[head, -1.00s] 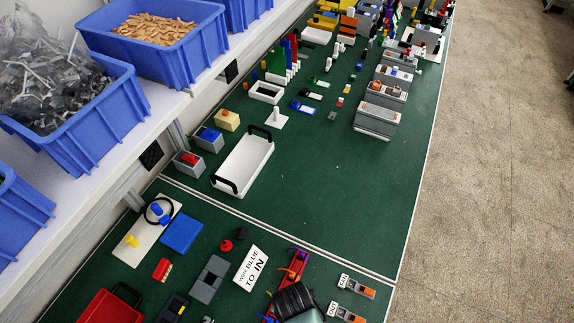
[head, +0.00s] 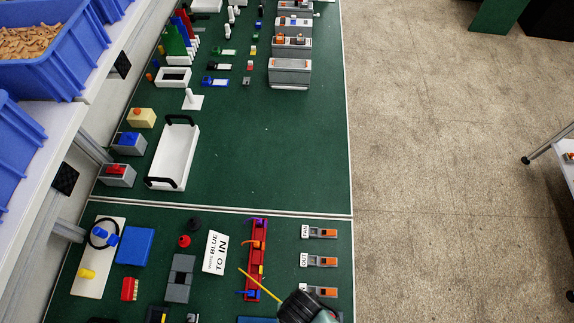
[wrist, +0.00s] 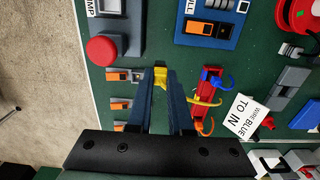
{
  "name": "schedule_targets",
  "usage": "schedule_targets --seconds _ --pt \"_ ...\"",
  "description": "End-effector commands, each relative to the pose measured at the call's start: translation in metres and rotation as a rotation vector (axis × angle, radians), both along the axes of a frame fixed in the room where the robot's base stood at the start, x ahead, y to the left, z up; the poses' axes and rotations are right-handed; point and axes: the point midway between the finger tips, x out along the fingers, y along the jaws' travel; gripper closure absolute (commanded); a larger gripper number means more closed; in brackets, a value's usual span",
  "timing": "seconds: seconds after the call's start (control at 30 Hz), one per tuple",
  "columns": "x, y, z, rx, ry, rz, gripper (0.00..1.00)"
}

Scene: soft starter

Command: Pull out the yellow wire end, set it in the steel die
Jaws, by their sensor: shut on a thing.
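The yellow wire (head: 260,284) shows as a thin straight line slanting across the lower part of the red wire rack (head: 254,262) to my gripper. My gripper (wrist: 161,78) is shut on a yellow wire end (wrist: 160,74), held between its fingertips in the wrist view. The rack also shows in the wrist view (wrist: 207,88), right of the fingers, with other coloured wires curving from it. A grey two-part block (head: 180,278) left of the rack may be the steel die; I cannot tell for certain. In the head view my wrist hides the fingertips.
A white sign reading "WIRE BLUE TO IN" (head: 215,252) lies beside the rack. Small grey-orange terminals labelled FAN (head: 322,232) and OUT (head: 322,261) stand to the right.

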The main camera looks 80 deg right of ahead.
Motion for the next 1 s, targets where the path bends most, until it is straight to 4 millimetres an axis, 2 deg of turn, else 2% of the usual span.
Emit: schedule_targets --seconds 1.0 --pt "-0.080 0.063 0.000 0.001 0.002 -0.001 1.00"
